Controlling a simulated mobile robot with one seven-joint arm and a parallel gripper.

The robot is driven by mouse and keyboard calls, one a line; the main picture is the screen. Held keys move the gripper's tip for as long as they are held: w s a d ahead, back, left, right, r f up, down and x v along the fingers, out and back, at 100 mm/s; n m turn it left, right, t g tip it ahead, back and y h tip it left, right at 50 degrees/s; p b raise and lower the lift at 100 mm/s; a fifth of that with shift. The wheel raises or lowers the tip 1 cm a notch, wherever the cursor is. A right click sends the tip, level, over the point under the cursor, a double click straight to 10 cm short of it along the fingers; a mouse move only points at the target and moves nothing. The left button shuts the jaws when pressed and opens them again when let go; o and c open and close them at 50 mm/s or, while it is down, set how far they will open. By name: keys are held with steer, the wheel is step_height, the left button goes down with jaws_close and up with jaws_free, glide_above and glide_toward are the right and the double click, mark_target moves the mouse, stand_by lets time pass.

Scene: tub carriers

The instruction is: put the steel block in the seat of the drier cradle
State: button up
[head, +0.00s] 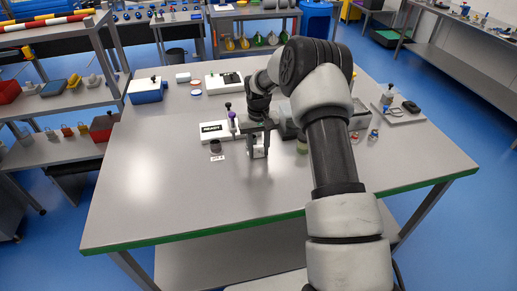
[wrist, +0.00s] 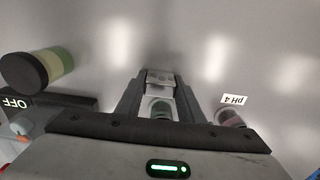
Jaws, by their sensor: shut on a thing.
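My gripper (head: 258,153) is low over the middle of the table in the head view, fingers pointing down. It is shut on the steel block (wrist: 159,76), a small pale metal piece between the fingertips in the wrist view. The fingers hide much of the block in the head view. Whether it touches the tabletop, I cannot tell. I cannot pick out the drier cradle for certain; my arm covers part of the table.
A white box marked READY (head: 211,132) stands left of my gripper, with a dark-capped vial (head: 215,146) by a pH 4 label. A green jar (head: 302,147) stands close on the right. A tray (head: 403,118) lies farther right. The front of the table (head: 180,205) is clear.

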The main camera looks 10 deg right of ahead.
steer(key=o, duration=0.7)
steer(key=shift+f, duration=0.2)
steer(key=o, duration=0.5)
steer(key=shift+r, duration=0.1)
steer(key=shift+r, duration=0.1)
